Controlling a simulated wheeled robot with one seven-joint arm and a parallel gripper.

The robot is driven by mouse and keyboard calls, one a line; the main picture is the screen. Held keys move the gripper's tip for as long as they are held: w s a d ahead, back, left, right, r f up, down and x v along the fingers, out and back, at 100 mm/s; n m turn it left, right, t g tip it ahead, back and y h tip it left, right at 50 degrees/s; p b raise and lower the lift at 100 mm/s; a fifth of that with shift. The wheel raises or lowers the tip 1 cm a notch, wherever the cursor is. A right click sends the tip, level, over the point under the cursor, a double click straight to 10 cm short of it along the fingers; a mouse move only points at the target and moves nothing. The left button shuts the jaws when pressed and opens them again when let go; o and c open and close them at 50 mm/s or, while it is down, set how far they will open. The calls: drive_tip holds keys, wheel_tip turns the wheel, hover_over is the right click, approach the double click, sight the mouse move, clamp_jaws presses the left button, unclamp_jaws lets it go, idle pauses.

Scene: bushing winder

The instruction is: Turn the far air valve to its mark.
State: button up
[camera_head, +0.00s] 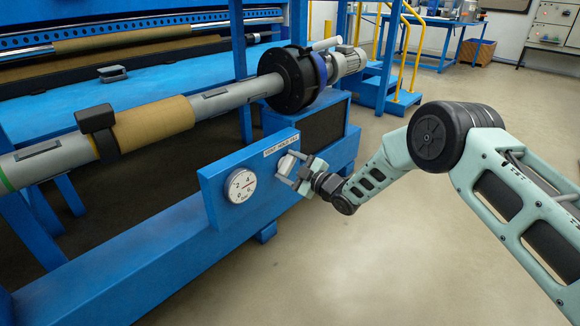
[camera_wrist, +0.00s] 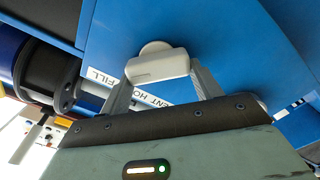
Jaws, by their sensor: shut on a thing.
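The air valve's pale grey handle (camera_wrist: 157,67) stands out from a blue panel (camera_head: 215,200) on the front of the machine. In the head view the handle (camera_head: 286,164) is partly covered by my gripper (camera_head: 300,174). My gripper (camera_wrist: 163,80) is shut on the handle, with one finger at each end of it in the wrist view. A white label (camera_head: 281,145) sits above the valve. I cannot tell which mark the handle points at.
A round white gauge (camera_head: 241,186) is on the same panel, left of the valve. Above runs a grey shaft (camera_head: 222,101) with a brown sleeve (camera_head: 153,126), a black chuck (camera_head: 288,80) and a motor (camera_head: 347,61). The floor to the right is open.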

drive_tip(key=shift+d+f, duration=0.1)
drive_tip(key=o, duration=1)
drive_tip(key=shift+s+d+p, duration=0.3)
drive_tip(key=shift+d+p, duration=0.1)
drive_tip(key=p+v, duration=0.7)
drive_tip(key=v, duration=0.9)
drive_tip(key=shift+s+d, duration=0.15)
